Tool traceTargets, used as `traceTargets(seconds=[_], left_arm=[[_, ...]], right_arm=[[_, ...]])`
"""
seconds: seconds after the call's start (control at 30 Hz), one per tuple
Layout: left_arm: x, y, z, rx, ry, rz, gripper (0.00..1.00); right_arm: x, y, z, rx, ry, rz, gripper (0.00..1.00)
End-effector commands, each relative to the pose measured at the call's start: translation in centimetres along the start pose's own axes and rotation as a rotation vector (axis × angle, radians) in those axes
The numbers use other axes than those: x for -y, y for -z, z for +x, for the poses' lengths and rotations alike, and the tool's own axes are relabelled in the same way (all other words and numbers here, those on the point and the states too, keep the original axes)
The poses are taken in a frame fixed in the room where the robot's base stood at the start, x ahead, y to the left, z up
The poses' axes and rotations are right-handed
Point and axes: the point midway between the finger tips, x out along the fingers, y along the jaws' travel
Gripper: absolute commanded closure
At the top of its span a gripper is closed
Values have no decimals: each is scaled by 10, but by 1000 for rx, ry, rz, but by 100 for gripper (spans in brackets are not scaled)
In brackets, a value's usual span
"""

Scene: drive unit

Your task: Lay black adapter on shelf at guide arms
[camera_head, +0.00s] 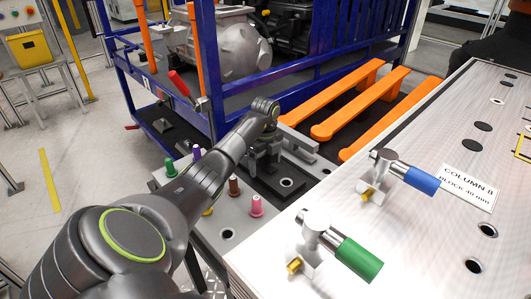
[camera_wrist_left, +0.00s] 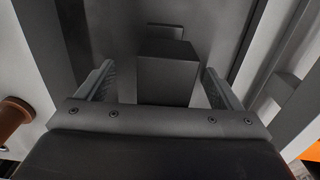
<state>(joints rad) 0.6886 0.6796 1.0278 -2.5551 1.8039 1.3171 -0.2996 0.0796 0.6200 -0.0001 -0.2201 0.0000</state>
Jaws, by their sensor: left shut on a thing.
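My left gripper (camera_head: 266,152) reaches down over the grey shelf (camera_head: 230,216) beside the pegs. Grey bars, seemingly the guide arms (camera_head: 296,143), stand close behind the gripper. The adapter's underside is hidden. My right gripper is not in view.
Coloured pegs, including a pink one (camera_head: 256,206) and a green one (camera_head: 170,167), stand left of the gripper. A steel bench (camera_head: 430,250) with green-handled (camera_head: 358,259) and blue-handled (camera_head: 413,178) clamps fills the right. A blue frame (camera_head: 208,60) and orange bars (camera_head: 360,103) stand behind.

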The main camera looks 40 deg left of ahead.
Motion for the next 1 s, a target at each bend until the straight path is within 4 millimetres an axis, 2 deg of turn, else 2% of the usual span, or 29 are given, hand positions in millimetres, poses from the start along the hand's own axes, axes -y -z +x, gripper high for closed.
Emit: traceTargets(seconds=[0.43,0.47,0.53,0.83,1.0], left_arm=[[1,-1,6,3,5,1,75],[0,0,8,1,1,0,10],[0,0,8,1,1,0,1],[0,0,4,2,2,0,0],[1,-1,-18,5,5,-1,0]], right_arm=[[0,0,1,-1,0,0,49],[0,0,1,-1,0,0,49],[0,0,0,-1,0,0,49],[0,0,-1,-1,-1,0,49],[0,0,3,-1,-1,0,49]])
